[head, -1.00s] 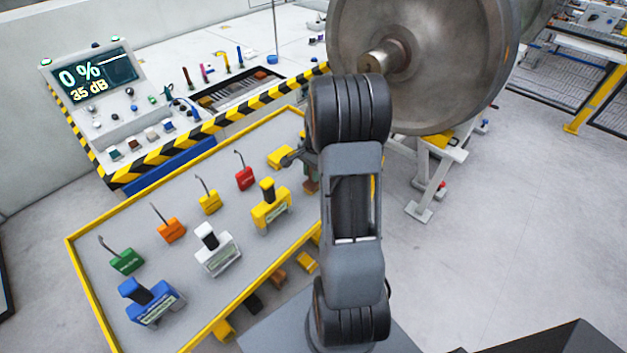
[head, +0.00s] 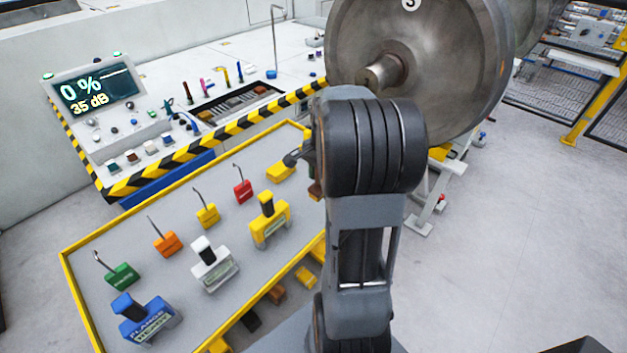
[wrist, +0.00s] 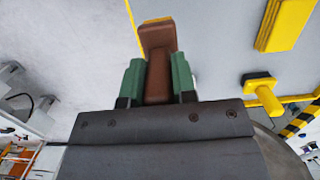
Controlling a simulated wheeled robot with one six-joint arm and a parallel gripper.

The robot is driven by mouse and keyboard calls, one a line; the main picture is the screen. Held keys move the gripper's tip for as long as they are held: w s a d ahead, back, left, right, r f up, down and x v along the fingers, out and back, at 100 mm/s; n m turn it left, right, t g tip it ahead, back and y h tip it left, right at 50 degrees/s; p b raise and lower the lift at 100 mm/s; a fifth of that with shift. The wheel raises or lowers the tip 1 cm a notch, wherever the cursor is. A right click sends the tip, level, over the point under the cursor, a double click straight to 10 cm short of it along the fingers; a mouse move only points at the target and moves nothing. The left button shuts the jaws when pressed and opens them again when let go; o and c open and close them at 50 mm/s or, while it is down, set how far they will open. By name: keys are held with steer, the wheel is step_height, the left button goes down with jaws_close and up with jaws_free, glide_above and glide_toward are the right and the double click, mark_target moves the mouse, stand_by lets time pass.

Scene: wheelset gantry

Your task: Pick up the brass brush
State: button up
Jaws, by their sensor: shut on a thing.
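My gripper (wrist: 157,80) shows in the wrist view with its two green fingers shut on the handle of a brown tool, which I take to be the brass brush (wrist: 157,36). The handle lies between the fingers and the wider brown head points away from my gripper. A thin yellow strip shows at the head's far edge; I cannot tell whether it is bristles or table trim. In the head view my arm hides most of this area, and only a small brown part (head: 315,189) shows beside it. I cannot tell whether the brush is clear of the table.
The grey table (head: 150,235) with yellow edges holds a blue tool (head: 148,322), a white tool (head: 214,265), a yellow tool (head: 269,220), a yellow block (head: 281,171) and several hooked blocks. A large steel wheel (head: 450,70) stands behind my arm. Open floor lies right.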

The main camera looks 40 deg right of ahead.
steer(key=s+a+r+b, duration=0.1)
steer(key=s+r, duration=0.3)
steer(key=s, duration=0.5)
steer(key=shift+s+a+r, duration=0.25)
steer(key=shift+a+r, duration=0.1)
steer(key=shift+r, duration=0.05)
steer(key=o, duration=0.4)
steer(key=shift+c, duration=0.2)
jaws_close()
